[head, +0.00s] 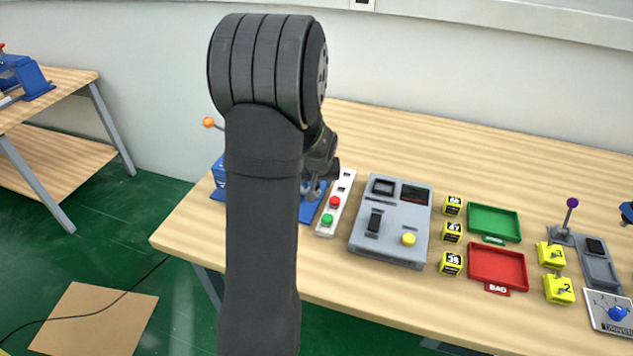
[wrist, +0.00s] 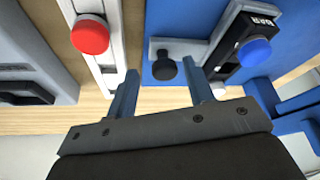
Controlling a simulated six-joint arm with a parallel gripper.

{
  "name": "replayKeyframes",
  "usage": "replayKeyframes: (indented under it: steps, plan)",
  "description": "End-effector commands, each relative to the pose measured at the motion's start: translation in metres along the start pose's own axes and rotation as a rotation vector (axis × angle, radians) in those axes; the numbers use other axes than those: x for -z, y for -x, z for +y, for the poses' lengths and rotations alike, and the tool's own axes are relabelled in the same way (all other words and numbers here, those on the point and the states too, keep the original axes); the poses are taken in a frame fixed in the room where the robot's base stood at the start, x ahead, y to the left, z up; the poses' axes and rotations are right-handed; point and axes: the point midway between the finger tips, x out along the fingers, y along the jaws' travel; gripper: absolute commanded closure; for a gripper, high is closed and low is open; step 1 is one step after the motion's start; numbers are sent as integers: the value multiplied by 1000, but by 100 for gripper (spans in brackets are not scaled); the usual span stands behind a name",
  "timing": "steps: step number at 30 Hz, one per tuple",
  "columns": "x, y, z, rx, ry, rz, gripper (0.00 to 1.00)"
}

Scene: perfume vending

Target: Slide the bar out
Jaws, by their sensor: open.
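In the wrist view my gripper (wrist: 161,72) is open, with its two fingers apart. A round black knob (wrist: 164,68) on a grey bracket (wrist: 190,48) shows between the fingertips; I cannot tell whether either finger touches it. To the right, a slanted black and grey bar-like piece (wrist: 237,32) carries a blue knob (wrist: 254,51) and a white label too small to read surely. Both sit on a blue fixture (wrist: 180,18). In the head view my arm hides most of this blue fixture (head: 309,208) and my fingertips.
A white strip (head: 348,187) with red and green buttons stands right of the blue fixture, close to my left finger in the wrist view. Further right are a grey machine (head: 407,222), yellow boxes (head: 452,232), a green tray (head: 471,220) and a red tray (head: 473,267). An orange-tipped lever (head: 208,122) is at left.

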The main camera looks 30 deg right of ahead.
Motion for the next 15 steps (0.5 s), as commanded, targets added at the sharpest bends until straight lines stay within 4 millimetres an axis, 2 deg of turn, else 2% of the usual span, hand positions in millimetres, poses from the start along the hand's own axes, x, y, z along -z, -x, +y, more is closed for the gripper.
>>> replayKeyframes:
  steps: [4,8,15]
  plan:
    - [1,4,-1,0,0,1,52]
    - [1,17,0,0,1,4,52]
    - [1,61,0,0,1,4,52]
